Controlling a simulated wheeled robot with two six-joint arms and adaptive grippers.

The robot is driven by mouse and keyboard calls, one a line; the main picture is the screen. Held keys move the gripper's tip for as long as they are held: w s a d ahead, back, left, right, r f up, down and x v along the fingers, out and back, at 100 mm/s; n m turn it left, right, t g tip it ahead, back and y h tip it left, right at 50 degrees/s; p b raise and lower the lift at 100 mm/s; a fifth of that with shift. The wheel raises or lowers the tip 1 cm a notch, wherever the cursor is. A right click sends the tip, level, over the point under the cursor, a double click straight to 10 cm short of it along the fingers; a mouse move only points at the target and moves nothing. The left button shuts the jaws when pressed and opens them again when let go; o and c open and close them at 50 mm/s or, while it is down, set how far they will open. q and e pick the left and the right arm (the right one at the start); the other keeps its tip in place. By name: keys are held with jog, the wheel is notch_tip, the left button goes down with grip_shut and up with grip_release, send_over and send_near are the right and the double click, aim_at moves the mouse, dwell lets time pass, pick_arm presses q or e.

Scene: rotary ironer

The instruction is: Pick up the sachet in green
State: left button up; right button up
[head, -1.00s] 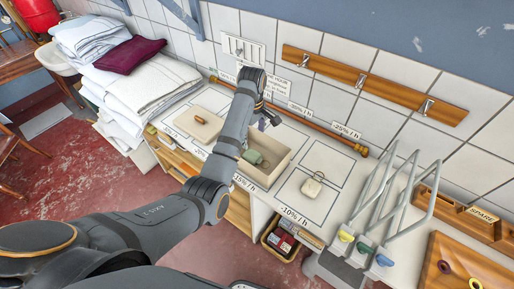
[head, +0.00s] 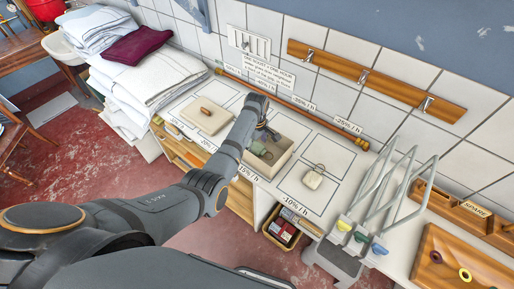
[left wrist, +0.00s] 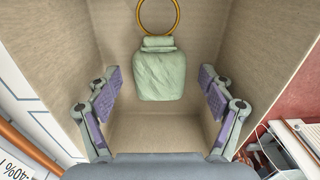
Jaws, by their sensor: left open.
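The green sachet (head: 258,149) lies inside an open beige box (head: 280,166) on the white counter. In the left wrist view the pale green sachet (left wrist: 160,74) has a brass ring at its top and rests within the box walls. My left gripper (head: 266,134) is over the box. In the left wrist view the jaws of my left gripper (left wrist: 160,92) are open, one to each side of the sachet, with gaps between. I cannot tell how far above it they are. My right gripper is not in view.
A cream sachet with a ring (head: 313,178) lies right of the box. A beige lid with a brown handle (head: 207,115) lies left of it. Grey metal bars (head: 398,190) stand further right. Folded white linen (head: 133,78) is stacked at the left. A wooden rail runs along the wall.

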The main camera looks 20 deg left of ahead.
aim_at(257, 147)
pick_arm(q)
jog(key=shift+c, duration=0.5)
jog(key=c, duration=0.9)
notch_tip(257, 147, up, 10)
jog(key=shift+r+b, duration=0.1)
jog(key=shift+b, duration=0.85)
jog(key=shift+c, duration=0.2)
